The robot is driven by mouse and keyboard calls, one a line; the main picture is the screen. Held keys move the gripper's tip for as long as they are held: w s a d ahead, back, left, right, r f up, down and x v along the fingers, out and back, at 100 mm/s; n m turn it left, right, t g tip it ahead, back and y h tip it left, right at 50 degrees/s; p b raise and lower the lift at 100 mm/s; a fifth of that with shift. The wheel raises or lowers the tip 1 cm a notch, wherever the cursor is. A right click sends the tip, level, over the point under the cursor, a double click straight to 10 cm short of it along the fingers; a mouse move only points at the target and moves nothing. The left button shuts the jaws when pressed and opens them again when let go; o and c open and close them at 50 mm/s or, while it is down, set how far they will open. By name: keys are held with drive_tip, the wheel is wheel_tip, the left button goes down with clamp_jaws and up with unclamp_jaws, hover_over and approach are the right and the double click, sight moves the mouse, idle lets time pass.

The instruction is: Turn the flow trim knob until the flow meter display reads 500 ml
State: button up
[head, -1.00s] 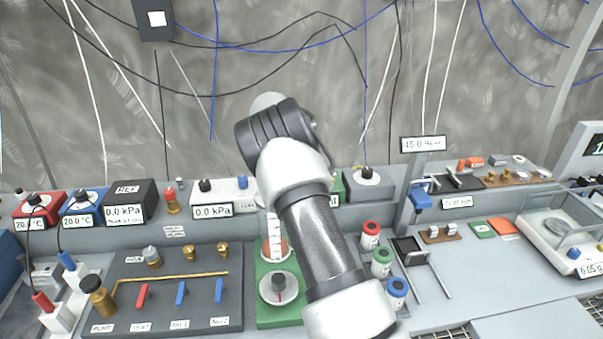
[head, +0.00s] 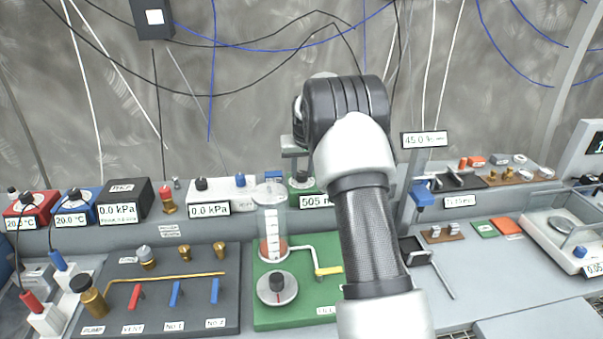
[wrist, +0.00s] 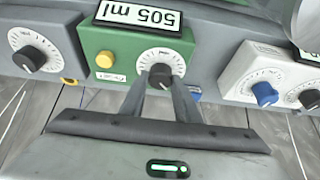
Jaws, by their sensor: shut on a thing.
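The flow meter is a green box (wrist: 112,40) in the wrist view. Its white display (wrist: 139,17) reads 505 ml. A black knob with a white dial ring (wrist: 160,70) sits on its front, taken to be the flow trim knob. My gripper (wrist: 160,84) is shut on this knob, one finger on each side. In the head view the green box (head: 304,187) and its display (head: 314,201) are partly hidden behind my arm. There my gripper (head: 296,158) is just above the box, its fingertips hard to make out.
A yellow button (wrist: 105,60) is left of the knob. A white box with a blue knob (wrist: 264,94) stands to the right, and a grey box with a black knob (wrist: 35,57) to the left. A glass cylinder (head: 271,232) stands on the green board in front.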

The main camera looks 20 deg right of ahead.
drive_tip(key=shift+d+n+y, duration=0.1)
drive_tip(key=shift+n+y, duration=0.4)
drive_tip(key=shift+n, duration=1)
drive_tip(key=o, duration=1)
drive_tip(key=shift+o, duration=0.2)
drive_tip(key=v, duration=1.7)
drive_tip(key=shift+r, duration=0.3)
